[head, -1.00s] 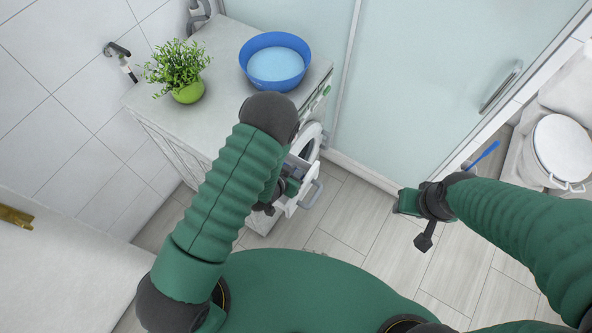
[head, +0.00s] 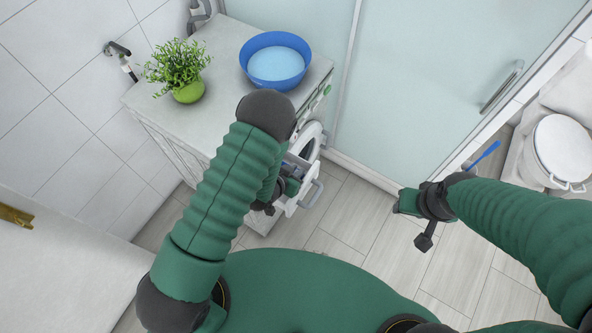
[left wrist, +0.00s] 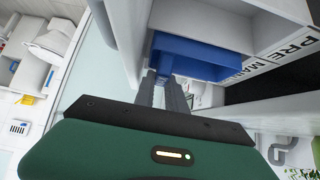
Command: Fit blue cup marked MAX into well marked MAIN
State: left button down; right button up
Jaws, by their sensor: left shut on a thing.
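The blue cup (left wrist: 195,58) shows in the left wrist view, its MAX mark not readable. My left gripper (left wrist: 165,82) is shut on its near edge. The cup is at the pale detergent drawer (left wrist: 272,14), beside the lettering PRE MAIN (left wrist: 292,46). I cannot tell how deep it sits in the MAIN well. In the head view my left gripper (head: 272,195) is at the front of the washing machine, partly hidden by my arm. My right gripper (head: 422,215) is over the floor to the right, away from the machine, its finger gap unclear.
The washing machine's round door (head: 308,143) stands open beside the drawer area. A blue basin (head: 275,64) and a potted plant (head: 180,72) stand on the counter above. A glass shower panel (head: 430,90) is behind. Floor (head: 345,215) between my arms is clear.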

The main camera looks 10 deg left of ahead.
pick_arm(q)
jog(key=shift+f+b, duration=1.35)
jog(key=shift+f, duration=0.15)
jog(key=c, duration=1.3)
grip_release()
jog(key=p+v, duration=0.9)
jog(key=v, duration=0.7)
jog(key=shift+s+r, duration=0.25)
jog(key=shift+a, duration=0.1)
